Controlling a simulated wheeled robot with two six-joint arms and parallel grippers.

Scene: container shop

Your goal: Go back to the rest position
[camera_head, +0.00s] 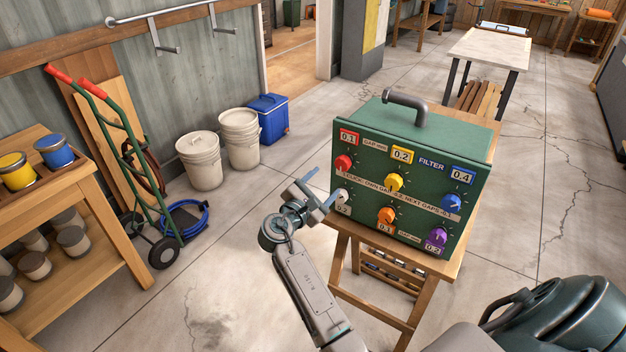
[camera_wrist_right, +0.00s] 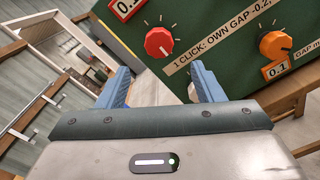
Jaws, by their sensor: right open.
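My right gripper (camera_head: 322,190) is at the left end of the green filter box's front panel. In the right wrist view its two blue fingers (camera_wrist_right: 160,86) are apart with nothing between them. The green filter box (camera_head: 430,125) stands on a wooden stand and has a pipe handle on top. Its panel carries a red knob (camera_head: 343,163), yellow knob (camera_head: 393,182), blue knob (camera_head: 452,202), orange knob (camera_head: 386,215), purple knob (camera_head: 437,237) and a white knob (camera_head: 342,195) just beside the fingers. I cannot tell from the head view whether they touch. My left gripper is not in view.
The wooden stand (camera_head: 343,237) holds the box. A dark rounded machine (camera_head: 560,318) is at the lower right. A hand truck (camera_head: 130,150), white buckets (camera_head: 200,160) and a blue cooler (camera_head: 268,118) stand at the left.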

